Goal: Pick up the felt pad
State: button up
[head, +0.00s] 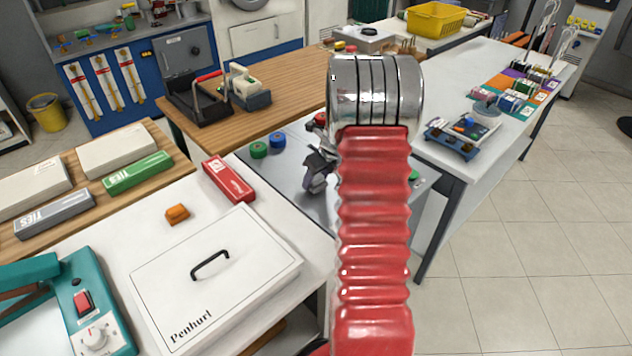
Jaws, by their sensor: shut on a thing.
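My red ribbed arm and its chrome wrist fill the middle of the head view. Dark jointed metal showing at the left edge of the arm appears to be part of my gripper (318,172), above a grey work surface. The rest of the gripper is behind the arm. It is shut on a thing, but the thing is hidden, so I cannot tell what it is. I cannot make out a felt pad for certain. A small orange block (177,214) lies on the white table at left, apart from my gripper; its material is unclear.
A white lidded box (215,279) and a red box (229,180) are on the near white table, by a teal machine (82,306). Green (258,150) and blue (277,140) round pieces sit on the grey surface. The tiled floor (520,260) at right is clear.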

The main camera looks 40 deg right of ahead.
aim_at(317, 177)
notch_tip(317, 177, up, 9)
jog(key=shift+r, duration=0.1)
dwell(0.3)
dwell(0.4)
jog(key=o, duration=0.4)
jog(key=c, duration=0.3)
jog(key=shift+s, duration=0.1)
